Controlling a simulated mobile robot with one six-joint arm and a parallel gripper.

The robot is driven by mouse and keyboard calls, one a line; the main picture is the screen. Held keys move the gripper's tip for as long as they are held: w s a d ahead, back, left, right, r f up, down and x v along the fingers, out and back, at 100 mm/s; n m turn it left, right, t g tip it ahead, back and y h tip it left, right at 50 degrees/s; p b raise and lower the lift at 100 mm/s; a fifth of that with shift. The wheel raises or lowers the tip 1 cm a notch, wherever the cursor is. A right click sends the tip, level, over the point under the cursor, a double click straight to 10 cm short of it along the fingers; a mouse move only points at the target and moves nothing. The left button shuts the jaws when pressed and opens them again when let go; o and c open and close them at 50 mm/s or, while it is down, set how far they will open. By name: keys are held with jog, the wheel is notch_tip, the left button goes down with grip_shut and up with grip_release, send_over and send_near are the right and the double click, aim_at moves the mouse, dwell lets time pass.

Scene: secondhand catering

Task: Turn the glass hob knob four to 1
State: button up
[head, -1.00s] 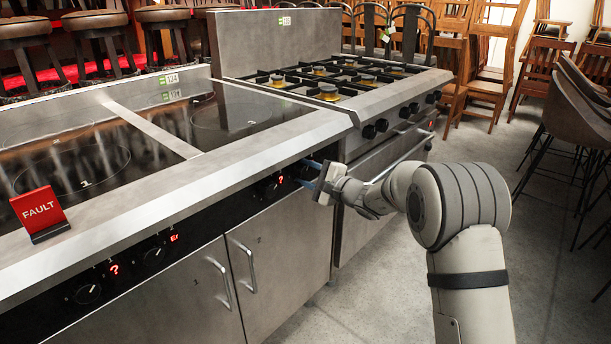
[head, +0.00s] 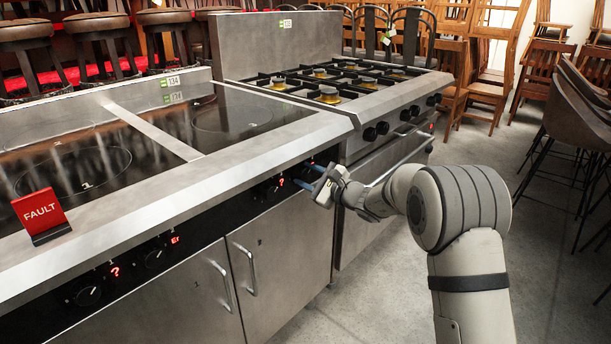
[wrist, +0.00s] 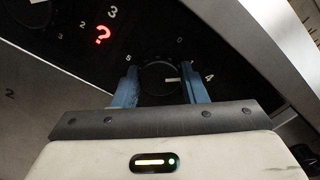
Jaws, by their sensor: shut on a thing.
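Knob four (wrist: 158,80) is a round black knob on the hob's black front panel, with a large 4 printed beside it. In the wrist view its pale pointer mark points right, towards that 4; a small 0 and 5 show above it. My gripper (wrist: 161,88) is shut on the knob, one blue finger on each side. In the head view my gripper (head: 317,178) is at the right end of the hob's front panel and hides knob four. The glass hob (head: 150,140) has a black top with ring markings.
Another knob (head: 270,188) with a red question mark sits just left. Further left are more knobs (head: 88,293) and red displays. A red FAULT sign (head: 41,214) stands on the hob. A gas range (head: 335,90) with knobs and an oven handle adjoins on the right.

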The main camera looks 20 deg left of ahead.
jog(key=shift+d, duration=0.1)
jog(key=o, duration=0.7)
jog(key=shift+r, duration=0.1)
jog(key=shift+o, duration=1.3)
jog(key=p+v, duration=0.1)
jog(key=v, duration=0.6)
jog(key=shift+s+d, duration=0.15)
jog(key=shift+d, duration=0.2)
